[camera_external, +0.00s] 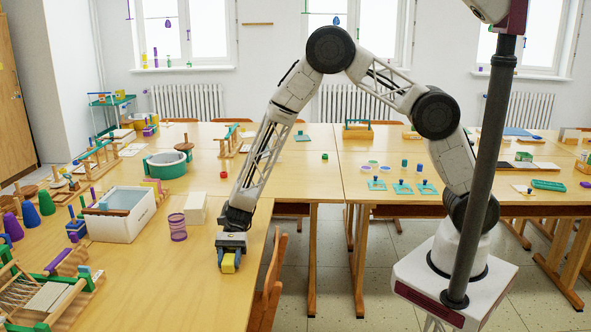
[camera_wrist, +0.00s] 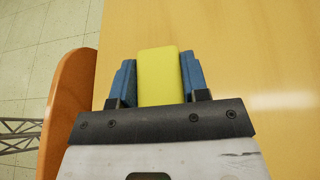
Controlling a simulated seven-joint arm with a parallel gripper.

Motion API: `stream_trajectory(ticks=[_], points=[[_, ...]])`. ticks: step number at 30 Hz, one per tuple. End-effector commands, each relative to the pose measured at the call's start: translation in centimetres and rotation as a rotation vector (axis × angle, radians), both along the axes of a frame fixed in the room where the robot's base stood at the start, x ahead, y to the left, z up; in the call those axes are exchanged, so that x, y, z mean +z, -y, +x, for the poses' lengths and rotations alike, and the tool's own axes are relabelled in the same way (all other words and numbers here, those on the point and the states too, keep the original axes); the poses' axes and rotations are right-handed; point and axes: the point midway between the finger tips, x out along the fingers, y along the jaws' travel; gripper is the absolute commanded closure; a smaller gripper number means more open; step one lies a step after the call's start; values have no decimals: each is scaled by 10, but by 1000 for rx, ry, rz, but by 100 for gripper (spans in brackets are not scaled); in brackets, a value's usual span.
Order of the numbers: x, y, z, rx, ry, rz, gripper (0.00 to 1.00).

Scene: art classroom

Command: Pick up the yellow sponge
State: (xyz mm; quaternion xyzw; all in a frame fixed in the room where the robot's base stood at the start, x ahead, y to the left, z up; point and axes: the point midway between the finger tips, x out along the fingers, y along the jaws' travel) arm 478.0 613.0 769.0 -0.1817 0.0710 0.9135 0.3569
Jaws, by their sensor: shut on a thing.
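The yellow sponge (camera_external: 228,264) is a small block at the front edge area of the left table in the external view. My gripper (camera_external: 231,257) is over it, pointing down, with its fingers on both sides of the sponge. In the wrist view the yellow sponge (camera_wrist: 160,78) sits between the two blue fingers of my gripper (camera_wrist: 160,84), which are shut on it. The end of the sponge sticks out past the fingertips; its rear part is hidden by the gripper body. I cannot tell whether the sponge touches the table.
A purple ringed cylinder (camera_external: 178,227), a cream block (camera_external: 195,207) and a white bin (camera_external: 119,215) stand left of my gripper. A wooden chair (camera_external: 270,278) is close on the right, also in the wrist view (camera_wrist: 68,110). The tabletop (camera_external: 165,290) in front is bare.

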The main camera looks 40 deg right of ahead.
Motion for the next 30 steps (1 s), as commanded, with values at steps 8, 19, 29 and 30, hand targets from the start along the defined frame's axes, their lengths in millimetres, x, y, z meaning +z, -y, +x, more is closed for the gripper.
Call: stream_trajectory(ticks=[8, 19, 29, 30], points=[[8, 0, 0, 0, 1, 1, 80], [37, 11, -9, 0, -1, -1, 80], [42, 58, -45, 0, 0, 0, 80], [43, 64, -49, 0, -1, -1, 80]])
